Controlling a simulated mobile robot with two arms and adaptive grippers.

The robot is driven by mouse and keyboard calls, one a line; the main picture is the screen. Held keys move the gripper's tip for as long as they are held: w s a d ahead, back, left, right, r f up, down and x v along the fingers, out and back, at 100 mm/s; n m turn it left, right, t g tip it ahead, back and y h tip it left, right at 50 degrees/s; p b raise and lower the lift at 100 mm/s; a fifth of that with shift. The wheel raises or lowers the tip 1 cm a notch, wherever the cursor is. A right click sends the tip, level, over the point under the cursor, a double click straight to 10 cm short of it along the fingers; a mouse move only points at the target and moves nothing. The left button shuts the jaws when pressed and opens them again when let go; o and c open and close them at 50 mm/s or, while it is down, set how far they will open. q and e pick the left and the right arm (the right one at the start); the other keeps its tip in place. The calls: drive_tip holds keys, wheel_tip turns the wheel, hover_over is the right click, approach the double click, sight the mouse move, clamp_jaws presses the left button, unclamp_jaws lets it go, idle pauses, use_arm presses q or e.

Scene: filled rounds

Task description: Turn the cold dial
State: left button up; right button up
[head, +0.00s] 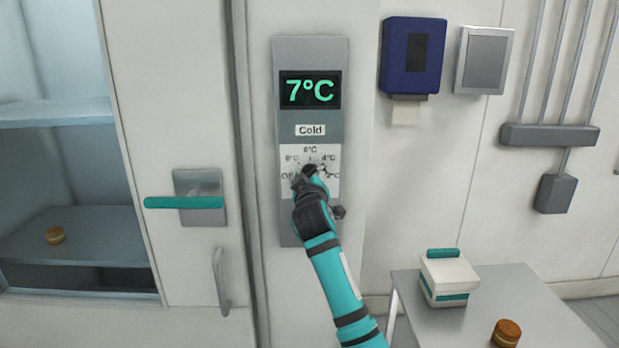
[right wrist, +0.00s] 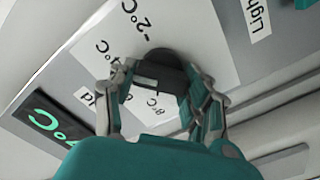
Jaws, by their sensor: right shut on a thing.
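The cold dial (right wrist: 156,75) is a dark knob on a white scale plate marked with temperatures, below the "Cold" label (head: 310,130) on a grey wall panel (head: 297,225). The display (head: 310,90) above reads 7°C in green. My right gripper (head: 312,172) is at the dial and covers most of it in the head view. In the right wrist view, its two fingers (right wrist: 155,90) are shut on the dial from both sides. Which mark the dial points to is hidden. My left gripper is not in view.
A glass-fronted cabinet with a teal handle (head: 185,202) stands at left; a round pastry (head: 54,235) lies on its shelf. A table (head: 540,300) at lower right bears a white-and-teal box (head: 448,277) and another pastry (head: 506,333). A blue dispenser (head: 397,75) hangs right of the panel.

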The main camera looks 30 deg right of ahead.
drive_tip(key=shift+f, duration=0.2)
drive_tip(key=o, duration=1.2)
drive_tip(key=shift+r, duration=0.1)
drive_tip(key=shift+s+a, duration=0.1)
drive_tip(key=v, duration=1.1)
drive_tip(key=shift+s+a, duration=0.25)
drive_tip(key=shift+s, duration=0.1)
